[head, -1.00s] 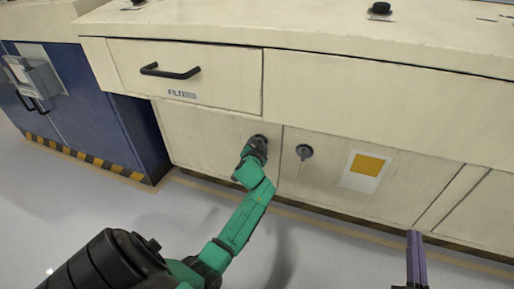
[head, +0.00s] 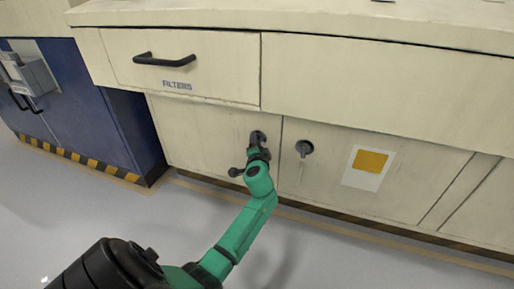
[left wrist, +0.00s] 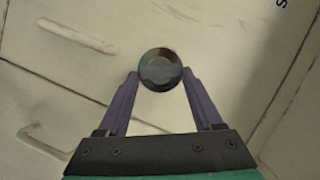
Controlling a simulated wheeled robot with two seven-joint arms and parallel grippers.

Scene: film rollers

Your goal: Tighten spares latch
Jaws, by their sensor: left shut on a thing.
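Two round dark latches sit on the cream lower cabinet doors, one on each side of the door seam. My left gripper (head: 257,146) reaches up to the left latch (head: 258,135) and is shut on it. In the left wrist view the dark round latch knob (left wrist: 160,70) sits between the two purple fingertips (left wrist: 160,76). The right latch (head: 304,148) stands free, with a small part hanging below it. No label naming spares is readable. My right gripper is not in view.
Above is a drawer marked FILTERS with a black handle (head: 164,60). A white card with a yellow square (head: 370,163) is on the right door. A blue cabinet (head: 95,120) stands at left. The grey floor (head: 380,260) in front is clear.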

